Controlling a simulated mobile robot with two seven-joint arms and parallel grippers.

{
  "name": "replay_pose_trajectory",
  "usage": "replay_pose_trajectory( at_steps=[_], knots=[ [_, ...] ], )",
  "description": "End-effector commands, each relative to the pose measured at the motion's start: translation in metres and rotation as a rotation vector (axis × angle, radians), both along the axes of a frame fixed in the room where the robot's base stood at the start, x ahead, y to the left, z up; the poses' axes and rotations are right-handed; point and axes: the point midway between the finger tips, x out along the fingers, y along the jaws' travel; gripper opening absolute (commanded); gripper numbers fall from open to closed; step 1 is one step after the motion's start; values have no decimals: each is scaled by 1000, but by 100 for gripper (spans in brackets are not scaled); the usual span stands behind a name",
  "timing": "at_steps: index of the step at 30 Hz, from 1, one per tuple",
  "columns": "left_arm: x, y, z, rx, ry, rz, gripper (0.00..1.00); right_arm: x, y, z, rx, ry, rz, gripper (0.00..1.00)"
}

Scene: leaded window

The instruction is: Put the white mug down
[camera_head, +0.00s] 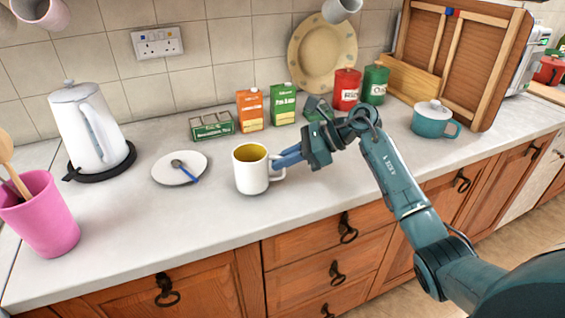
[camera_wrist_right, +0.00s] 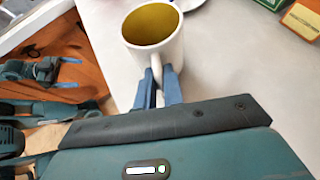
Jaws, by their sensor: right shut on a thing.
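The white mug (camera_head: 250,174), with a yellow inside, is upright at the middle of the light worktop (camera_head: 330,190) in the head view. My right gripper (camera_head: 286,157) reaches it from the right and is shut on its handle. In the right wrist view the mug (camera_wrist_right: 158,55) is at the top middle, and the blue fingers (camera_wrist_right: 158,82) meet at its handle. The mug's base looks on or very close to the worktop; I cannot tell whether it touches.
A white plate (camera_head: 165,169) with a blue-handled spoon lies left of the mug. A white kettle (camera_head: 85,125) and a pink utensil pot (camera_head: 42,215) stand further left. Cartons (camera_head: 250,110), tins (camera_head: 346,90) and a teal pot (camera_head: 433,120) stand behind. The worktop in front of the mug is clear.

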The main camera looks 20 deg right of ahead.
Motion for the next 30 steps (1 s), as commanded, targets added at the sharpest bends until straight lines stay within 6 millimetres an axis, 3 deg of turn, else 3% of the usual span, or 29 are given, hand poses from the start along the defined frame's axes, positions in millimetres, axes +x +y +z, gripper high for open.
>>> replay_pose_trajectory(
  at_steps=[3,15,16,23,30],
  knots=[
    [1,1,1,0,4,8,93,0,0,-10,4,-2,-1,0],
    [3,1,-3,-10,-2,16,93,0,0,-18,1,-4,0,0],
    [3,1,-1,-11,-3,16,93,0,0,-16,-1,-2,1,12],
    [4,1,2,-10,-6,14,93,0,0,-16,-1,-2,1,31],
    [3,1,2,-7,-7,8,93,0,0,-15,-1,-2,1,32]
  ],
)
